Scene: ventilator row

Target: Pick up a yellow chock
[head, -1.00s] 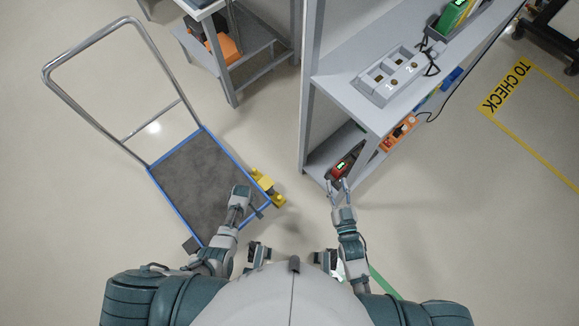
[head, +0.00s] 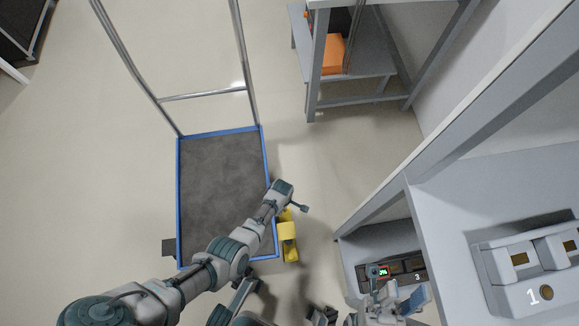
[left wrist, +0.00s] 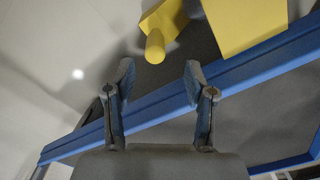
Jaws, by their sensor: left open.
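A yellow chock (head: 287,236) lies on the floor against the right edge of the cart. In the left wrist view, a yellow block with a rounded peg (left wrist: 158,35) and a broad yellow face (left wrist: 250,20) show beyond the fingers. My left gripper (head: 293,201) is over the cart's right edge, just above the chock in the head picture. Its two fingers (left wrist: 160,88) are spread with nothing between them. My right gripper (head: 388,290) is at the lower shelf, by a small red device with a green display (head: 380,271); its fingers are partly hidden.
The cart deck (head: 220,180) is bare, grey with a blue rim, with a metal handle at its back. A grey shelf unit (head: 460,205) stands at right, with a numbered dock (head: 525,265). A bench (head: 380,85) is behind. Open floor lies between.

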